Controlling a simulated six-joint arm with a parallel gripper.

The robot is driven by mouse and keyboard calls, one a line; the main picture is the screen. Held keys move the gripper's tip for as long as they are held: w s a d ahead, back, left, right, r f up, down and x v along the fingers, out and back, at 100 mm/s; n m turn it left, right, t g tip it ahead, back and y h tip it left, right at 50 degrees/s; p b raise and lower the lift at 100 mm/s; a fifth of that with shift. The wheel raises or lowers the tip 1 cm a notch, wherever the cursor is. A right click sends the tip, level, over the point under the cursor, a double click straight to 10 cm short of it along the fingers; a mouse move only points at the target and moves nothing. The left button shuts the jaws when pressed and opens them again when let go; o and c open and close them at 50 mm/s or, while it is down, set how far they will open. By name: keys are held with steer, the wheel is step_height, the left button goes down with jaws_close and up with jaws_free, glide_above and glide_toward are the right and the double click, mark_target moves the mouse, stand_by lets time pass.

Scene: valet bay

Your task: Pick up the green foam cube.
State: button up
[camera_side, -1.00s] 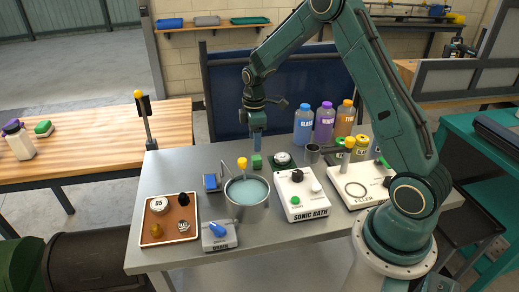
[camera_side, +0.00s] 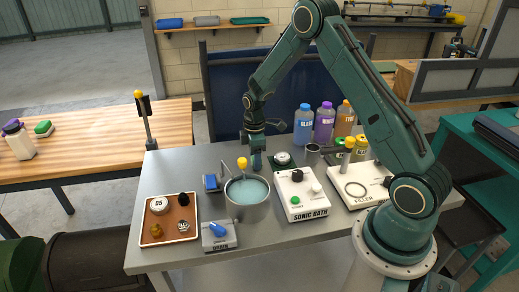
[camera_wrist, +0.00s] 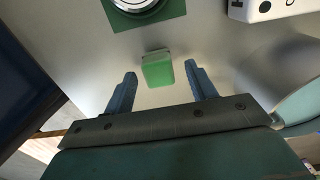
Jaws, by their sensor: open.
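The green foam cube (camera_wrist: 157,69) lies on the grey table, seen in the wrist view just ahead of and between the two blue fingers. My gripper (camera_wrist: 159,80) is open, with one finger on each side of the cube and a visible gap to each. In the side view my gripper (camera_side: 255,160) is low over the table behind the metal pot. The cube is hidden there, or nearly so, by the fingers.
The pot (camera_side: 247,205) of liquid stands in front of my gripper. A round silver piece on a green mat (camera_wrist: 176,11) lies beyond the cube. The sonic bath box (camera_side: 301,203) is to the right, a blue item (camera_side: 211,183) to the left.

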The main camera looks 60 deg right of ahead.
steer(key=shift+f, duration=0.65)
steer(key=c, duration=1)
steer(key=shift+r, duration=0.2)
steer(key=shift+c, duration=0.2)
step_height(320, 180, up, 20)
steer(key=shift+f, duration=0.15)
